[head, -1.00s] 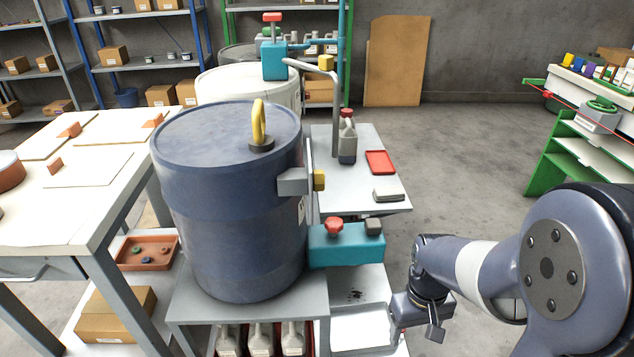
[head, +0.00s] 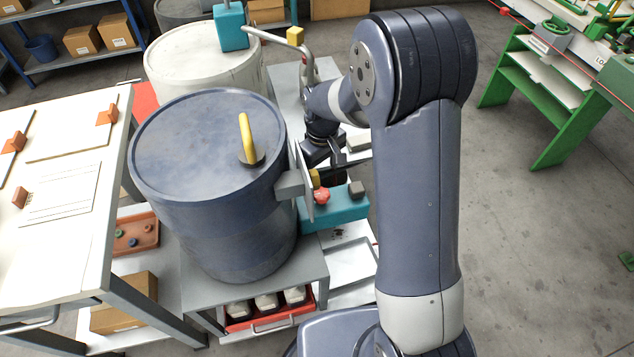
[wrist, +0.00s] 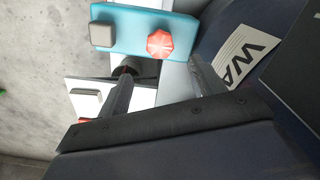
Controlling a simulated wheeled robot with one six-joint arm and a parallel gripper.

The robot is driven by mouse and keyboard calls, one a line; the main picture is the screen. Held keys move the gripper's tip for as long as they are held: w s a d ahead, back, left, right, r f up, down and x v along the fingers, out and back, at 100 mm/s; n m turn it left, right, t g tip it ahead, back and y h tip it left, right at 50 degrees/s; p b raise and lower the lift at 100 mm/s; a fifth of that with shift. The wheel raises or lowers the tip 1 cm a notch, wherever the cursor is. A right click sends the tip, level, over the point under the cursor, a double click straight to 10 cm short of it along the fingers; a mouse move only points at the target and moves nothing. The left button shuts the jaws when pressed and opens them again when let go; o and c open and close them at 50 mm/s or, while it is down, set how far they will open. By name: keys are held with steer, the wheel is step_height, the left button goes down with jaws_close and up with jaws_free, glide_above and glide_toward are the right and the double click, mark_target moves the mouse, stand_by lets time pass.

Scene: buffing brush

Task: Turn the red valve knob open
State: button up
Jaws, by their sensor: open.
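The red knob (head: 321,196) is a small eight-sided cap on a teal block (head: 342,211) beside the blue drum's lower right side. In the wrist view the red knob (wrist: 166,43) shows face-on, just beyond the finger gap, on the teal block (wrist: 135,17). A grey square knob (head: 357,188) sits on the same block, right of the red one. My gripper (head: 325,158) is just behind the block in the head view, its fingers partly hidden. In the wrist view my gripper (wrist: 160,85) is open and empty, its two fingers apart, not touching the red knob.
The blue drum (head: 213,150), with a yellow handle (head: 247,139) on its lid, stands close left of my gripper. A pale drum (head: 200,65) and bent pipe (head: 280,40) are behind. Open floor lies right.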

mark_target(322, 193)
step_height(322, 193, down, 10)
steer(key=shift+r+b, duration=0.1)
steer(key=shift+b, duration=0.3)
steer(key=shift+c, duration=0.5)
steer(key=c, duration=0.9)
steer(key=shift+o, duration=0.2)
